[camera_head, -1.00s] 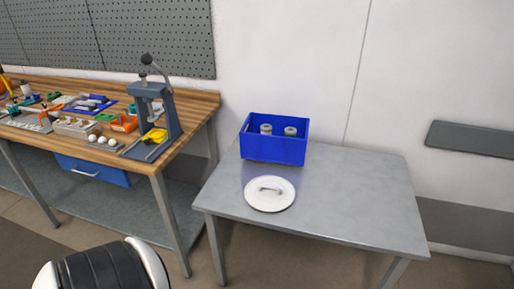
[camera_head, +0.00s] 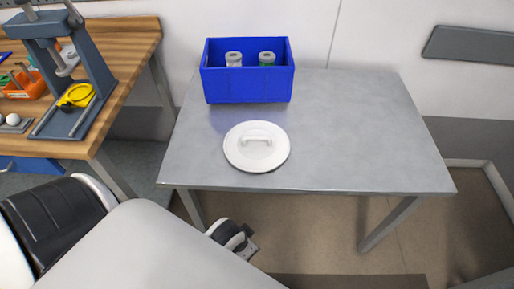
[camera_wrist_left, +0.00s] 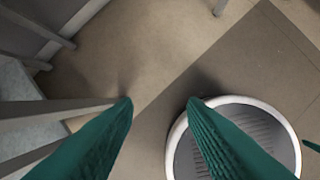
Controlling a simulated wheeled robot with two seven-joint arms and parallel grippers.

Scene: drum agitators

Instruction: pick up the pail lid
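The pail lid (camera_head: 257,147) is a round white disc with a raised handle (camera_head: 258,140) across its middle. It lies flat, handle up, on the grey table near its front left edge. My left arm comes in from the lower left in the head view, and its wrist end is below the table's front edge, apart from the lid. In the left wrist view my left gripper (camera_wrist_left: 160,104) has two green fingers spread apart with nothing between them. The lid is not in that view. My right gripper is not in view.
A blue crate (camera_head: 247,88) holding two capped containers stands behind the lid on the grey table (camera_head: 360,130). The table's right side is clear. A wooden workbench (camera_head: 125,70) with a press (camera_head: 95,75) stands at the left, with a gap between it and the table.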

